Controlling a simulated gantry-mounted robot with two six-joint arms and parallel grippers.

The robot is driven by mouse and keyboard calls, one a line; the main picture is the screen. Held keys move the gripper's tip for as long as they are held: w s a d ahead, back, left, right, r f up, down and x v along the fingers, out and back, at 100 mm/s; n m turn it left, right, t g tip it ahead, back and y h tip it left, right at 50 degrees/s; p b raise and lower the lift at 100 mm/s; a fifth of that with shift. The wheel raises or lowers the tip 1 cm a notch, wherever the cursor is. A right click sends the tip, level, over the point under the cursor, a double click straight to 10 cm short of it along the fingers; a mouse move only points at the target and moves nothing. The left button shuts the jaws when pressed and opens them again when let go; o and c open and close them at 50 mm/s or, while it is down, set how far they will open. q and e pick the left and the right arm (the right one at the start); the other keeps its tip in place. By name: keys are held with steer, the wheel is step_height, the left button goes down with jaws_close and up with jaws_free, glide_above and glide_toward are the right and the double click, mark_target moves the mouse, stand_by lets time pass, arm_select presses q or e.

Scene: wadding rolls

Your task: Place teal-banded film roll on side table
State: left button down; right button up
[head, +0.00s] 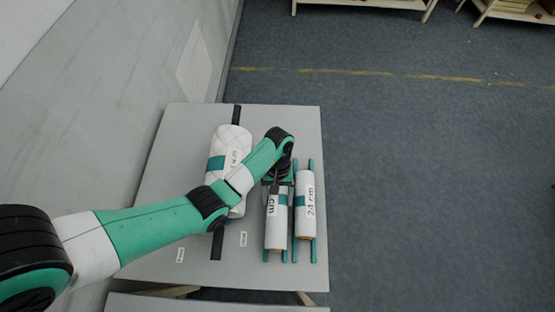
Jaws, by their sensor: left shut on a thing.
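My left gripper (277,186) is shut on the left of two slim white film rolls, a teal-banded film roll (276,232) with a label ending in "cm". The gripper covers the far part of this roll. The roll is over or on teal rails at the table's right side; whether it touches them I cannot tell. Beside it on the right lies another white roll (306,226) marked "24 cm", with a teal band. Both show brown core ends. A grey table (296,122) is under them. My right gripper is not in view.
A thicker quilted white roll (231,137) with a teal band lies left on the table, partly behind my left arm, over a black strip (217,244). Small white labels lie near the front. Another grey surface (215,304) shows at the bottom edge. A wall stands left; floor is open right.

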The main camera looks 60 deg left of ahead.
arm_select(q)
steer(key=shift+f+b, duration=0.45)
steer(key=shift+b, duration=0.1)
jaws_free()
